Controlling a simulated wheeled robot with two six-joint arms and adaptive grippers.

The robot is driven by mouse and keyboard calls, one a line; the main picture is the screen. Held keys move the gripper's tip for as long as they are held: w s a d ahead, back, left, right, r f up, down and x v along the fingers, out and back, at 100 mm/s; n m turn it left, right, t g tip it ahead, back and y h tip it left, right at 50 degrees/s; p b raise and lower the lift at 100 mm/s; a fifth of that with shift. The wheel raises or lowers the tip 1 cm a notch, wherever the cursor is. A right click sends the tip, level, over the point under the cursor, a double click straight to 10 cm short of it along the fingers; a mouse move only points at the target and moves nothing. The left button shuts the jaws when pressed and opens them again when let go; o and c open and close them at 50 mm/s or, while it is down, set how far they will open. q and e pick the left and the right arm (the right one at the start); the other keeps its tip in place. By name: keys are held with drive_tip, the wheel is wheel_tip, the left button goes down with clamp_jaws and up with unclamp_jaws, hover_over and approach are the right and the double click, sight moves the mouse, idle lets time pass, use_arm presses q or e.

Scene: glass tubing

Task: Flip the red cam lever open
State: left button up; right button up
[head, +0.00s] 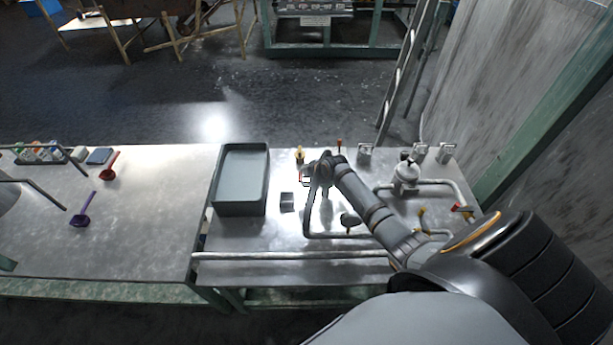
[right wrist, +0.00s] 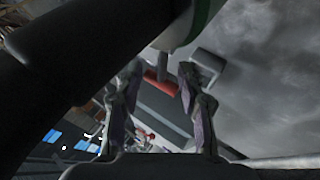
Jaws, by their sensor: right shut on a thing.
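The red cam lever (right wrist: 160,82) shows in the right wrist view as a short red bar between the two finger pads. My right gripper (right wrist: 159,78) is shut on it, one finger on each side. In the head view my right gripper (head: 310,178) is over the right-hand bench, beside the bent pipework (head: 340,236). My left gripper is not in view.
A valve (head: 406,174) and pipes stand to the right. A red-handled part (head: 461,208) is near the right edge. Purple (head: 83,212) and red (head: 110,166) scoops lie on the left bench.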

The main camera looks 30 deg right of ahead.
drive_tip(key=shift+w+a+r, duration=0.1)
drive_tip(key=shift+w+a, duration=0.05)
drive_tip(key=shift+a, duration=0.05)
drive_tip(key=o, duration=1.1)
drive_tip(key=shift+c, duration=0.2)
drive_tip(key=shift+o, duration=1)
drive_tip(key=shift+w, duration=0.1)
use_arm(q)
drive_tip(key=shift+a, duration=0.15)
use_arm(e)
drive_tip(key=shift+a, duration=0.15)
drive_tip(key=v, duration=1.2)
